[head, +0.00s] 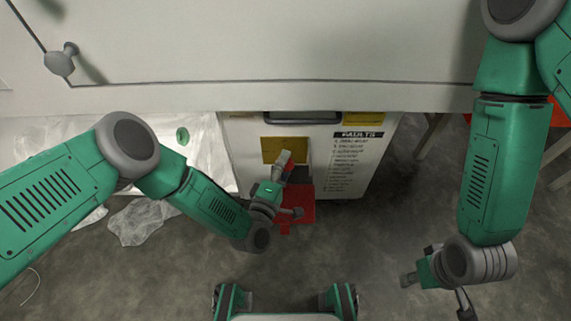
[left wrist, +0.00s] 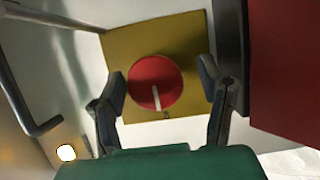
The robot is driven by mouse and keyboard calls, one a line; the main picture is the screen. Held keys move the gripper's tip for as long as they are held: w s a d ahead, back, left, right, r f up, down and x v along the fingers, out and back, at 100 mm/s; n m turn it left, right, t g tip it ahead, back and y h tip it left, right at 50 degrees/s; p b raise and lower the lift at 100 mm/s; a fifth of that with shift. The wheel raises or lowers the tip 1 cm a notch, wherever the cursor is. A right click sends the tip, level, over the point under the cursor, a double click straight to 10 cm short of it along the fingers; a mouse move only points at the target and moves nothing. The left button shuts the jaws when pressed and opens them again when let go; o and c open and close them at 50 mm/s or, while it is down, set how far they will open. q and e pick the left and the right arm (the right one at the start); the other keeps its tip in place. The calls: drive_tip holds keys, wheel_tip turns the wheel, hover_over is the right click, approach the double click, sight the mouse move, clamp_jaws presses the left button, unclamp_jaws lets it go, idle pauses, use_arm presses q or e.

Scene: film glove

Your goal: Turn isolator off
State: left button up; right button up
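The isolator is a round red knob (left wrist: 154,78) with a white line on a square yellow plate (left wrist: 165,38). In the left wrist view the white line runs from the knob's middle down to its lower edge. The yellow plate also shows in the head view (head: 285,147) on the white cabinet's front, where the knob cannot be made out. My left gripper (head: 291,185) is open in front of the cabinet; in the left wrist view its fingers stand on either side of the knob, and contact cannot be told. My right gripper (head: 436,296) is open and empty, low on the right.
A red panel (left wrist: 287,75) stands close to the right finger in the left wrist view; it shows below the plate in the head view. The white cabinet (head: 240,150) has a dark handle (head: 302,118) and a FAULTS list (head: 358,135). Plastic sheeting (head: 145,220) lies left.

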use_arm(q)
drive_tip(key=shift+r, duration=0.1)
drive_tip(key=shift+s+a, duration=0.1)
drive_tip(key=shift+s, duration=0.2)
drive_tip(key=v, duration=1.1)
drive_tip(key=shift+s+a, duration=0.1)
